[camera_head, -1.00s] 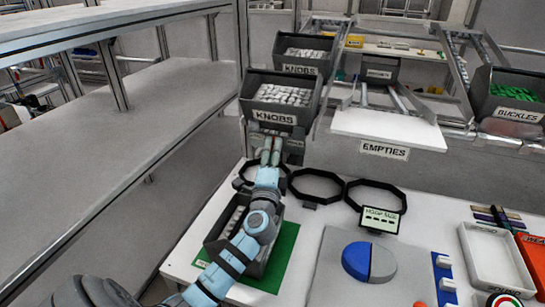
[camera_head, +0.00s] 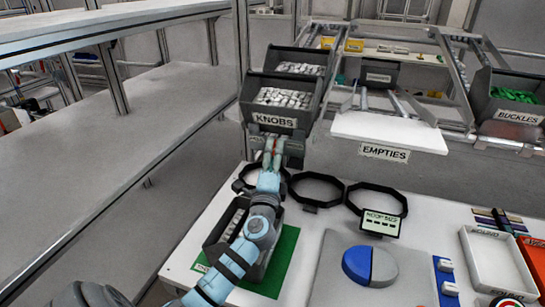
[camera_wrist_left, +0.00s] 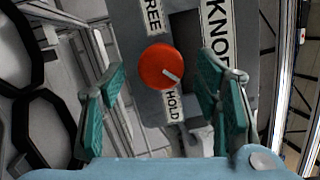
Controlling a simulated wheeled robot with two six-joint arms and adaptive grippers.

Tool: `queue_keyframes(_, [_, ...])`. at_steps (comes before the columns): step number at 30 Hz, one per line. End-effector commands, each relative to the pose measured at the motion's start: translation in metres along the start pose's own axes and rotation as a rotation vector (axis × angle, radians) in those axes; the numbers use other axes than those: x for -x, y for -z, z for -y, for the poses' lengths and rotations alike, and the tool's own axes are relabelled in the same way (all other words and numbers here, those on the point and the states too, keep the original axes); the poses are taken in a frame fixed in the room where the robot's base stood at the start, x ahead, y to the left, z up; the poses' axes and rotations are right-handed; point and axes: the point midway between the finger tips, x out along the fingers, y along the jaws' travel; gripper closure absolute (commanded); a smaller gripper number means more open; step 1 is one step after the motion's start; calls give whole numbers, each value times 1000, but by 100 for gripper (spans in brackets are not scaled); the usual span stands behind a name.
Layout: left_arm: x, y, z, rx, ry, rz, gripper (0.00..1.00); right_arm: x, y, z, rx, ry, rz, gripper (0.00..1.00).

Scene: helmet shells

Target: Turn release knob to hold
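The release knob (camera_wrist_left: 160,66) is round and red with a white pointer line in the left wrist view. It sits on a grey plate between a FREE label (camera_wrist_left: 153,15) above and a HOLD label (camera_wrist_left: 174,106) below. The pointer slants down and right, on the HOLD side. My left gripper (camera_wrist_left: 165,98) has its green fingers spread wide, one on each side of the knob and apart from it. In the head view my left gripper (camera_head: 273,155) is just below the front KNOBS bin (camera_head: 275,121); the knob is hard to make out there.
A second bin of white knobs (camera_head: 300,56) stands right behind the front one. Black octagonal rings (camera_head: 317,177) lie on the white table below. A grey bin (camera_head: 215,235) on a green mat (camera_head: 285,265) is under my left arm. The EMPTIES shelf (camera_head: 385,130) is to the right.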

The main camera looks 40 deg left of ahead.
Motion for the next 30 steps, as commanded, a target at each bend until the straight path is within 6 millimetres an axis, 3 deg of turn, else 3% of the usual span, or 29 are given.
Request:
queue_keyframes(8, [3,0,0,1,0,0,42,0,0,-2,0,-2,0,60])
queue_keyframes(11, [17,1,0,2,0,-2,42,0,0,-1,0,-1,0,60])
queue_keyframes(21, [104,0,-1,2,-3,0,42,0,0,0,0,0,0,60])
queue_keyframes(25, [119,0,0,2,-1,0,42,0,0,0,0,0,0,60])
queue_keyframes(30, [120,0,0,1,1,0,42,0,0,0,0,0,0,60])
